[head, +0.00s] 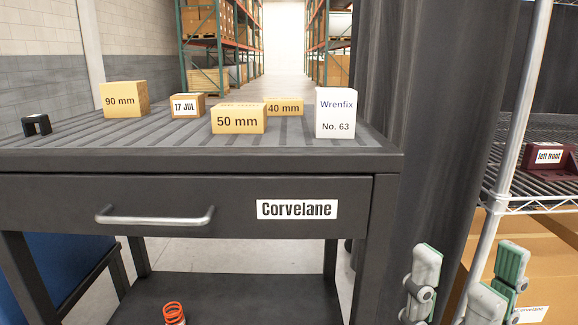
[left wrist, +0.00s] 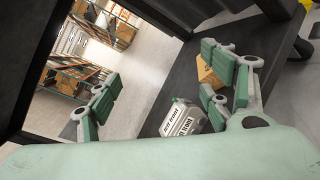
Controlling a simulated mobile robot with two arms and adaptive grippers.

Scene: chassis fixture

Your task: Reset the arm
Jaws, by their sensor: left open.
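My right gripper (head: 463,275) shows at the lower right of the head view. Its grey and green fingers point up, spread apart, with nothing visible between them. It is in front of the dark curtain and the wire rack, right of the cart. My left gripper (left wrist: 165,95) shows only in the left wrist view. Its fingers are spread wide apart and hold nothing. Beyond them lie a grey labelled block (left wrist: 182,119) and a tan box (left wrist: 207,76) on a dark surface. The right-hand fingers partly overlap both in the picture.
The dark cart (head: 60,200) has a handled drawer labelled Corvelane. On its top stand several boxes, including a white Wrenfix box (head: 336,112), a 50 mm box (head: 238,120), and a small black bracket (head: 36,125). A maroon block (head: 548,158) sits on the wire rack (head: 535,203).

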